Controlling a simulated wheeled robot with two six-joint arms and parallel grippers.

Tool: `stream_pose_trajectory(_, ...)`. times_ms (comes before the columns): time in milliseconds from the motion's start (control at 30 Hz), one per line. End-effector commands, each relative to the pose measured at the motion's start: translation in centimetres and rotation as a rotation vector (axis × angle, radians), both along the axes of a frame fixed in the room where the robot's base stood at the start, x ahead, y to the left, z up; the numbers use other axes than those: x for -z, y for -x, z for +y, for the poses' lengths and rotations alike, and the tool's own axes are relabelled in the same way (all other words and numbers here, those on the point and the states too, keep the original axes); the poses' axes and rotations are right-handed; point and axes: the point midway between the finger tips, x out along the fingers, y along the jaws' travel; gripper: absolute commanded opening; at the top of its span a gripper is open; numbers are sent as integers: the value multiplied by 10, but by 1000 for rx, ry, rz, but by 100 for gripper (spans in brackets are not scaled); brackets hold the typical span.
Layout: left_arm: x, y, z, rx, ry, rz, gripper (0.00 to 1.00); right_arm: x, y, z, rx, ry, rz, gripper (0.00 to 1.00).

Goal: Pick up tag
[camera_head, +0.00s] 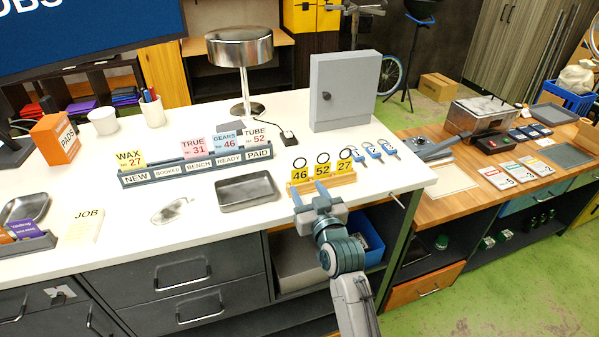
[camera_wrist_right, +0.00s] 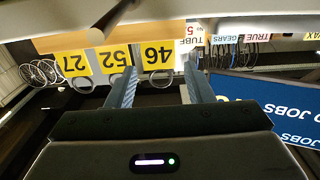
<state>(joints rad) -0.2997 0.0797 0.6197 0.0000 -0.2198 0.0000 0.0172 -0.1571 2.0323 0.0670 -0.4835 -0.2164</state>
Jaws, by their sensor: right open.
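Three yellow tags with black rings stand in a row on a small wooden holder (camera_head: 340,181): tag 46 (camera_head: 300,174), tag 52 (camera_head: 322,170) and tag 27 (camera_head: 344,167). My right gripper (camera_head: 311,192) is open at the front of the holder, near tags 46 and 52. In the right wrist view, which is upside down, tag 46 (camera_wrist_right: 158,55) shows between the open fingers, with tag 52 (camera_wrist_right: 115,59) beside the left finger and tag 27 (camera_wrist_right: 74,64) farther left. Nothing is held. My left gripper is not in view.
A dark rack (camera_head: 200,172) with job cards stands left of the tags, behind a grey tray (camera_head: 246,192). A grey cabinet (camera_head: 345,92) stands behind. A wooden bench (camera_head: 455,190) adjoins on the right.

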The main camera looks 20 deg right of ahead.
Motion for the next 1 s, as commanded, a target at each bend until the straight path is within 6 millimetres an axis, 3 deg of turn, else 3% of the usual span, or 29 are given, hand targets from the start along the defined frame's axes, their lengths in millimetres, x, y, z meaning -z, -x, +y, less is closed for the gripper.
stream_pose_trajectory(367,-35,0,0,0,0,0,0,-12,-36,-1,0,1,2,47)
stream_pose_trajectory(533,-41,0,0,0,0,0,0,-8,-53,0,0,1,2,47)
stream_pose_trajectory(800,-40,0,-1,0,0,0,0,-5,-55,0,0,0,1,47)
stream_pose_trajectory(933,-40,0,-1,0,0,0,0,-6,-55,0,0,0,1,24)
stream_pose_trajectory(1000,-40,0,-1,0,1,0,0,-6,-55,0,0,0,1,20)
